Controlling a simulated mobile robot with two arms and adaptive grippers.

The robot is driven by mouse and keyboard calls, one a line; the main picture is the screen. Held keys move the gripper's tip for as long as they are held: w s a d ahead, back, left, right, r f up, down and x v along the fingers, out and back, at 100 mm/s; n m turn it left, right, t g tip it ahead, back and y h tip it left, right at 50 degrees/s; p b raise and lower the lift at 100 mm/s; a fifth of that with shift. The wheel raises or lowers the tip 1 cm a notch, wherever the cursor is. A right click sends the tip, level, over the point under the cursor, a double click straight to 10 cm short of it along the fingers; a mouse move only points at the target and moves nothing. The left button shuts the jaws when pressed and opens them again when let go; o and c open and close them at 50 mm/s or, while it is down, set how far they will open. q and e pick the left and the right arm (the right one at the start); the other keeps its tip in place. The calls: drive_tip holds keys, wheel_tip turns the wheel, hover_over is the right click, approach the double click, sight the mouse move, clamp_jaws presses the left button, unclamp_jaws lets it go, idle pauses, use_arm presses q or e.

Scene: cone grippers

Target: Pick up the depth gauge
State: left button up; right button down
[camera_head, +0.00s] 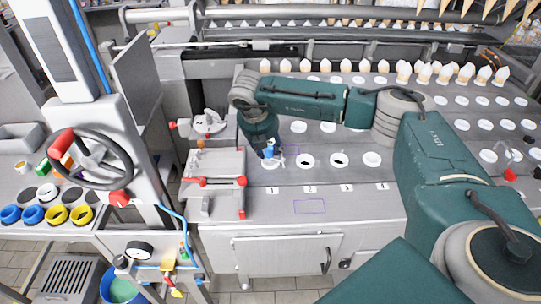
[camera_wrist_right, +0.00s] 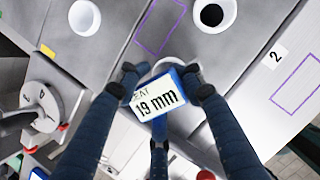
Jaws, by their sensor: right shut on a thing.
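My right gripper (camera_head: 268,153) reaches down over the slotted metal deck of the machine, at the leftmost white ring of the near row. In the head view only a small blue part of the gauge (camera_head: 270,146) shows by the fingertips. A white ring (camera_wrist_right: 164,64) lies partly hidden behind the gauge; I cannot tell whether the gauge touches it. My left gripper is not in view.
Two purple outlines mark the deck, one on the front ledge (camera_head: 310,206). A metal fixture with red knobs (camera_head: 215,183) stands close left of the gripper. A row of cones (camera_head: 320,66) lines the back. A handwheel (camera_head: 92,160) stands farther left.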

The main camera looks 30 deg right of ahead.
drive_tip(key=shift+s+d+f, duration=0.15)
drive_tip(key=shift+s+f, duration=0.25)
drive_tip(key=shift+w+r, duration=0.2)
drive_tip(key=shift+r, duration=0.25)
wheel_tip(320, 180, up, 20)
drive_tip(key=b, duration=0.4)
drive_tip(key=shift+f+b, duration=0.2)
drive_tip(key=shift+b, duration=0.2)
